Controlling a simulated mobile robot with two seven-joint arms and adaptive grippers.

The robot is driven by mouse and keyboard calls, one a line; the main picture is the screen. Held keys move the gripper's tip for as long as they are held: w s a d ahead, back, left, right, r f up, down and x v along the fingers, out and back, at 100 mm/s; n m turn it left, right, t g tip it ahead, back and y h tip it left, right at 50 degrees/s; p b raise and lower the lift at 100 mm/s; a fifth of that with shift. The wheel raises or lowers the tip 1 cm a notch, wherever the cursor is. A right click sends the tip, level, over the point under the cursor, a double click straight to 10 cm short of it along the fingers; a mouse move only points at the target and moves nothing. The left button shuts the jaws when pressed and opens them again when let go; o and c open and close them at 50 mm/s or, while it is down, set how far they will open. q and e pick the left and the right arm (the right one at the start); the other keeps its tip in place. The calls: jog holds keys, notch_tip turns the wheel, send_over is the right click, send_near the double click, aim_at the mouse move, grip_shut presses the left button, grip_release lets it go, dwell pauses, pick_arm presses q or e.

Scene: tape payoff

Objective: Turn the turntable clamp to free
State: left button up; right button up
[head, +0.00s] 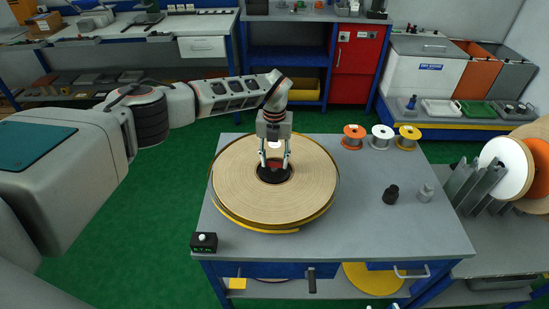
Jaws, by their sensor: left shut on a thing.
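A large flat roll of tan tape (234,183) lies on the turntable on the grey workbench, with a yellow edge (285,231) showing under its front. At its centre is a dark round hub (274,179) with a reddish part, the clamp (274,163). My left gripper (274,169) points straight down over the hub, its two fingers shut on the clamp from either side. The fingers partly hide the clamp, so its setting cannot be read. Only small tips at the bottom edge may belong to my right gripper (381,306); its jaws cannot be judged.
Orange (353,136), white (382,136) and yellow (407,137) spools stand at the back right. Two small dark and grey pieces (391,194) stand right of the roll. The bench's front right is clear.

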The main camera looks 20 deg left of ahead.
aim_at(274, 162)
pick_arm(q)
jog(key=shift+n, duration=0.7)
jog(key=o, duration=1.1)
jog(key=shift+o, duration=0.2)
notch_tip(274, 162, up, 12)
jog(key=shift+s, duration=0.1)
